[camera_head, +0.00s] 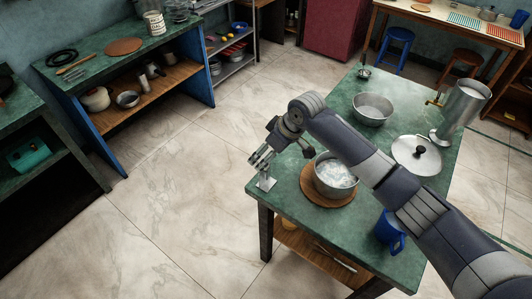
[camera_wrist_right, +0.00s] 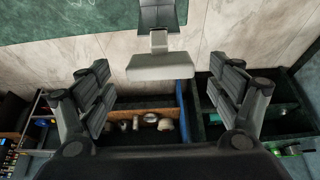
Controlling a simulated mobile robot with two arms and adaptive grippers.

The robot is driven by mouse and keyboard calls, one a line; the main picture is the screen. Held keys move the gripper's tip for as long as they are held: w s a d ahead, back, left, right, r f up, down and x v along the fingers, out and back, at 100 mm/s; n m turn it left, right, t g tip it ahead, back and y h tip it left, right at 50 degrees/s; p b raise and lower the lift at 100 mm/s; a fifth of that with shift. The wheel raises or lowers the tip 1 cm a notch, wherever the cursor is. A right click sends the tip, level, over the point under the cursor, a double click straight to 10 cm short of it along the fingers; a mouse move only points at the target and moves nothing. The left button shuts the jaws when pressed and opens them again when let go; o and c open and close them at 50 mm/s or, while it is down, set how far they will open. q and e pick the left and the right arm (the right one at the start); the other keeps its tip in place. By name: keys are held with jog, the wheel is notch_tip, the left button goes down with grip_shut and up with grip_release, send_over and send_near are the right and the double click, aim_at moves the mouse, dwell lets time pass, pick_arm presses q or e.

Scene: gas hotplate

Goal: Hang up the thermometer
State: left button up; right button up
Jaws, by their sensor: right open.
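My right gripper (camera_head: 262,158) is at the near-left corner of the green table (camera_head: 290,203), just above a small pale metal stand (camera_head: 266,182). In the right wrist view its two fingers (camera_wrist_right: 160,98) are wide apart and empty. A pale block on a short stem (camera_wrist_right: 160,66) shows ahead of the gap between them; it appears to be the stand. I cannot make out the thermometer for certain in either view. A thin brass-coloured part (camera_head: 434,102) shows at the tall metal pot (camera_head: 464,103), too small to identify. My left gripper is not in view.
A pot with pale contents (camera_head: 336,178) sits on a round wooden board (camera_head: 318,197) beside my right arm. A metal bowl (camera_head: 372,108), a lid (camera_head: 416,155) and a blue mug (camera_head: 389,228) share the table. Shelves (camera_head: 125,90) stand across open floor.

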jog(key=v, duration=1)
jog(key=s+f+m, duration=0.3)
jog(key=s+f, duration=0.8)
jog(key=s, duration=0.3)
jog(key=s+d+f+m+h, duration=0.2)
jog(key=s+d+m, duration=0.1)
jog(key=s+d, duration=0.55)
jog(key=s+d+f+m+h, duration=0.2)
jog(key=s+d+m, duration=0.1)
jog(key=s+d, duration=0.5)
notch_tip(320, 180, down, 29)
jog(key=s+b, duration=0.3)
jog(key=s+d+f+g+b, duration=0.2)
jog(key=s+d+f, duration=0.1)
jog(key=s+f, duration=1.3)
notch_tip(320, 180, down, 2)
jog(key=shift+s+f+n, duration=0.1)
jog(key=shift+s+n, duration=0.2)
jog(key=shift+s, duration=0.1)
